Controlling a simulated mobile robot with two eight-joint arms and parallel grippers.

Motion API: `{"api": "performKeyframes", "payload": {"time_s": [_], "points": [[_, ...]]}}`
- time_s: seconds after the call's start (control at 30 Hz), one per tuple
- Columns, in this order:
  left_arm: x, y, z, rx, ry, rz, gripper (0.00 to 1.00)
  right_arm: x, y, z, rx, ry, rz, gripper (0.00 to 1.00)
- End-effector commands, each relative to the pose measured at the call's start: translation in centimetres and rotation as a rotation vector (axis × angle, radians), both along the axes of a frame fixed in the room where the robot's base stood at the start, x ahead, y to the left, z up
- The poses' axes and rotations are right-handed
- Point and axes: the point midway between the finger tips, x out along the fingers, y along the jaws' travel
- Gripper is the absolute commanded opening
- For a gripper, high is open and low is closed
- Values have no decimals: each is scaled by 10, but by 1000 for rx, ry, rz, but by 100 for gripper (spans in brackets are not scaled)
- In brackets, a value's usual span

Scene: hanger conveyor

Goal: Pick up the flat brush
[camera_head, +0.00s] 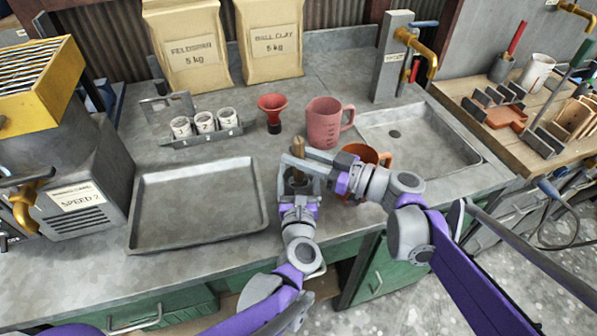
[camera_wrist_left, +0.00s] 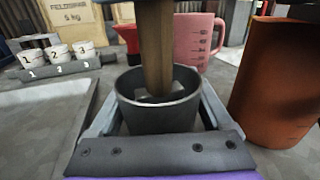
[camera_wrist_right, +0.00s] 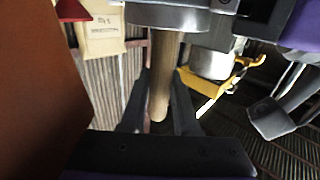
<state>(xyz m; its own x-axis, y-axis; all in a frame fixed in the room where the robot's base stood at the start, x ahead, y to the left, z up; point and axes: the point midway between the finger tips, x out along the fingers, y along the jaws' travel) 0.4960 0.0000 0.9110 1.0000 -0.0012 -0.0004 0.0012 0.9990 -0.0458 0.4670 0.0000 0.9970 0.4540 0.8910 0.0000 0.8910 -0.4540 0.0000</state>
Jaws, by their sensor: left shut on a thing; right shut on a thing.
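My left gripper (camera_head: 298,188) is shut on a small dark grey cup (camera_wrist_left: 158,108), held upright near the counter's front edge. A wooden rod-shaped tool (camera_wrist_left: 157,45) stands in the cup; its top also shows in the head view (camera_head: 298,147). My right gripper (camera_head: 312,162) comes in from the right and is shut on this tool, above the cup. In the right wrist view the wooden shaft (camera_wrist_right: 160,80) runs between the fingers.
An orange mug (camera_head: 368,154) stands close behind my right gripper. A pink measuring jug (camera_head: 323,124), a red funnel (camera_head: 272,104) and a rack of white cups (camera_head: 203,136) stand behind. An empty grey tray (camera_head: 155,240) lies left; a sink (camera_head: 425,130) is right.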

Motion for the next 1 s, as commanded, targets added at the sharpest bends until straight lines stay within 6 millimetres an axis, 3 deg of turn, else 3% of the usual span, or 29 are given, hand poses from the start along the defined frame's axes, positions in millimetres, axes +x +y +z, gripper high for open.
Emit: {"api": "performKeyframes", "payload": {"time_s": [0.57, 1.0], "points": [[0, 0, 0, -1, 0, 0, 10, 0, 0, 5, 0, 0, 0, 0], [0, 0, 0, -1, 0, 0, 10, 0, 0, 83, 0, 0, 0, 0]]}}
